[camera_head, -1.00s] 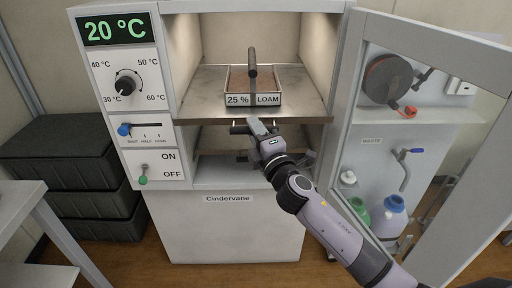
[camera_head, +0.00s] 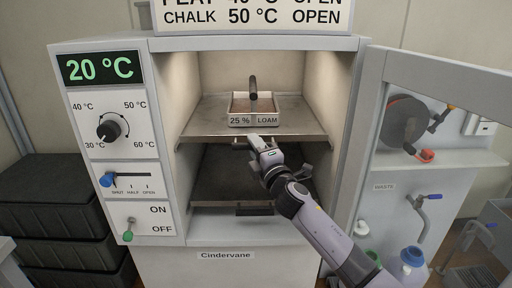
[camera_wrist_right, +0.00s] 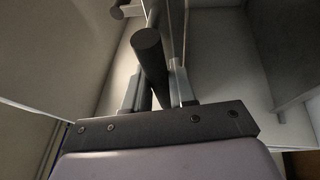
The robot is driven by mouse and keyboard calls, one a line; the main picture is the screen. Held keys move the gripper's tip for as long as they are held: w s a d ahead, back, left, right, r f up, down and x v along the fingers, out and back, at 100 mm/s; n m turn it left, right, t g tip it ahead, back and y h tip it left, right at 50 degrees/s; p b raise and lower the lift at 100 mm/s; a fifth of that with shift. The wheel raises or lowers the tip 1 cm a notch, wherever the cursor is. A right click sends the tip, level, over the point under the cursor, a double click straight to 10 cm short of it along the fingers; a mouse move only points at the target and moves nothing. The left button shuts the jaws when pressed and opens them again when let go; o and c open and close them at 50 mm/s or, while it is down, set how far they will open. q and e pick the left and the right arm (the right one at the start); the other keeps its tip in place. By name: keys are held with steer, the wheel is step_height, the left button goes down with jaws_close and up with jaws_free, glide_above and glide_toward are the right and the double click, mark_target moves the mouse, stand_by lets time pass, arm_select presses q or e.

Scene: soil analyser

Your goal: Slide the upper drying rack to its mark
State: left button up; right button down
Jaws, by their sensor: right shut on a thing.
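The upper drying rack (camera_head: 205,121) is a metal shelf inside the open cabinet. It carries a tray of soil (camera_head: 268,103) labelled "25 % LOAM", with an upright dark handle. My right gripper (camera_head: 258,142) is at the rack's front edge, shut on its front handle, which the gripper largely hides. In the right wrist view a dark round bar (camera_wrist_right: 151,54) stands between the fingers of the gripper (camera_wrist_right: 157,90). I cannot make out a mark for the rack. My left gripper is not in view.
A lower rack (camera_head: 222,180) with a front handle sits below. The control panel (camera_head: 105,150) is at left, reading 20 °C. The open door (camera_head: 425,85) stands at right near my forearm. Dark crates (camera_head: 40,205) are stacked at left.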

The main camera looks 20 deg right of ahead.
steer(key=shift+w+d+r, duration=0.1)
steer(key=shift+d+r, duration=0.05)
steer(key=shift+r, duration=0.1)
steer(key=c, duration=1)
jaws_free()
steer(key=shift+w+f, duration=0.1)
steer(key=shift+f, duration=0.1)
steer(key=shift+s+f, duration=0.15)
steer(key=shift+s, duration=0.55)
steer(key=v, duration=0.5)
steer(key=shift+s+p, duration=0.3)
steer(key=shift+s, duration=0.05)
